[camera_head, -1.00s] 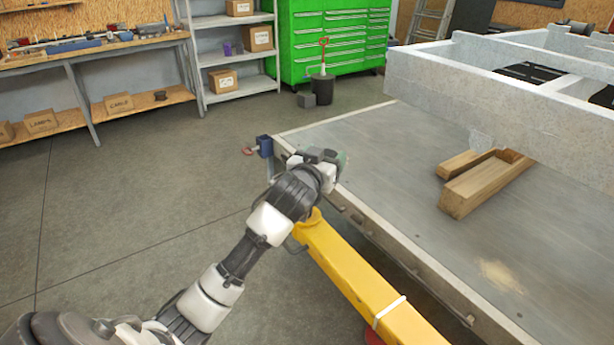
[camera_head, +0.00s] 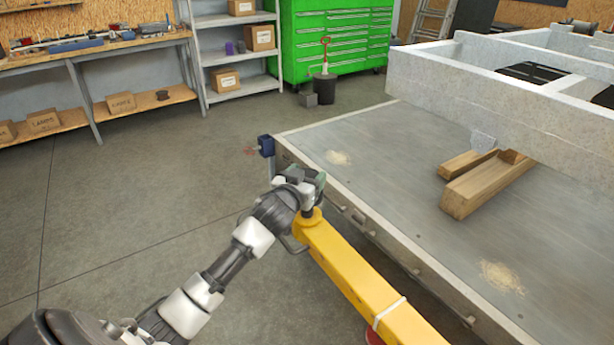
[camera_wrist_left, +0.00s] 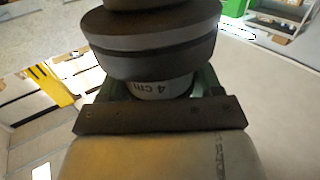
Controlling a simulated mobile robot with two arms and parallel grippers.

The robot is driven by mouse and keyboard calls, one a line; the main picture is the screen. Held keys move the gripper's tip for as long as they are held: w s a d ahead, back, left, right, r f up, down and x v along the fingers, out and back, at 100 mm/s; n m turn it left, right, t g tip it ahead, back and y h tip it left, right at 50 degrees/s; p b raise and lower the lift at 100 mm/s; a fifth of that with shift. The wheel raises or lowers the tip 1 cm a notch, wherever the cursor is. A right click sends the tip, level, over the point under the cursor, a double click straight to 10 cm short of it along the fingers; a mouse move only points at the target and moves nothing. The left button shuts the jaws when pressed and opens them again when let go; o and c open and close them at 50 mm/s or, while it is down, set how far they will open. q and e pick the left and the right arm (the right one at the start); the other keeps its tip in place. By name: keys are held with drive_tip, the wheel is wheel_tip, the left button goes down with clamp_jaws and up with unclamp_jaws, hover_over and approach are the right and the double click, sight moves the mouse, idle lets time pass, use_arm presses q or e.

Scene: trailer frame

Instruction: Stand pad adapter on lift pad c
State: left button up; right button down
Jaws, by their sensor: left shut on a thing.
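The pad adapter (camera_wrist_left: 155,50) is a dark and grey round piece with a narrower pale neck marked "4 cm". My left gripper (camera_wrist_left: 158,88) is shut on its neck. In the head view my left gripper (camera_head: 312,182) is just above the end of a yellow lift arm (camera_head: 350,268), beside the platform's edge. A dark round lift pad (camera_head: 310,213) shows at the arm's end, partly hidden by my gripper. I cannot read a letter on it, or tell whether adapter and pad touch. My right gripper is not in view.
The floor to the left is clear.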

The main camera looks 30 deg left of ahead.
use_arm(q)
drive_tip(key=o, duration=1.2)
drive_tip(key=shift+c, duration=0.2)
drive_tip(key=s+d, duration=0.1)
drive_tip(key=s, duration=1.1)
drive_tip(key=shift+d+r+b, duration=0.35)
drive_tip(key=shift+d, duration=0.05)
